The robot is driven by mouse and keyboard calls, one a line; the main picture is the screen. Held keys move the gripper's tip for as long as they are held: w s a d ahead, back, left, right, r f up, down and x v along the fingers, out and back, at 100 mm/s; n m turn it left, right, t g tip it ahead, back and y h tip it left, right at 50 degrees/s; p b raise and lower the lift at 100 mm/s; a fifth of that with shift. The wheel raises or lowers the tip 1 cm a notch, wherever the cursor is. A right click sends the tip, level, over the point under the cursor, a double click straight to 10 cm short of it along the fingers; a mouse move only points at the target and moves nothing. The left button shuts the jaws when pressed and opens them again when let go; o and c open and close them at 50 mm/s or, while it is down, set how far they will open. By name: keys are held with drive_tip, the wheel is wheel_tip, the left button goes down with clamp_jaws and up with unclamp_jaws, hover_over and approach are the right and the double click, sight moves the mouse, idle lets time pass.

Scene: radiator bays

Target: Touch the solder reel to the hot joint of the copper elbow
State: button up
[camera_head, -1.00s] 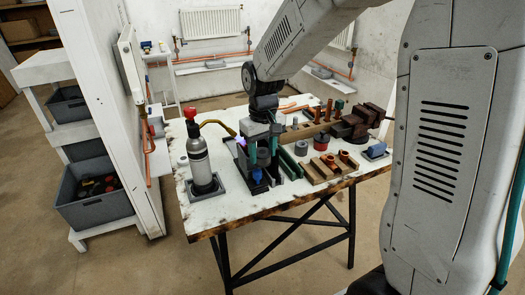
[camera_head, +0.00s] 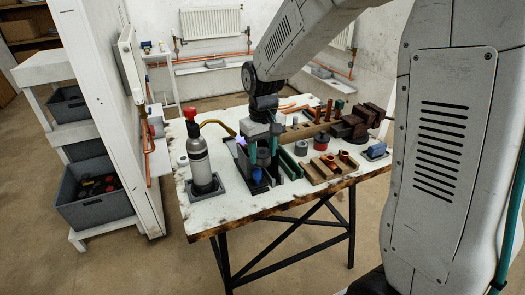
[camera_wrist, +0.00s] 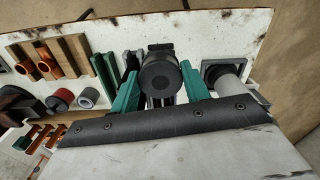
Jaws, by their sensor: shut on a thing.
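My gripper (camera_head: 262,160) has its green fingers closed on a dark, round-ended cylinder (camera_wrist: 160,78), held over a dark holder near the table's front; I cannot tell its kind. A blue piece (camera_head: 257,175) shows just below the fingers. A small grey ring-shaped roll (camera_head: 301,148), likely the solder reel, stands apart to the right; it also shows in the wrist view (camera_wrist: 88,97). Copper fittings (camera_head: 343,156) sit in a wooden block (camera_head: 318,172) farther right, seen in the wrist view too (camera_wrist: 43,55). I cannot tell which one is the elbow with the hot joint.
A grey gas bottle (camera_head: 199,160) with a red top and brass tube stands in a tray at left. A red tin (camera_head: 321,143), green strips (camera_head: 290,163) and a brown vise-like block (camera_head: 362,120) crowd the table's right. Bare tabletop lies at front left.

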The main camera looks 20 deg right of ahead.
drive_tip(key=shift+s+r, duration=1.55)
drive_tip(key=shift+s, duration=0.2)
drive_tip(key=shift+r, duration=2)
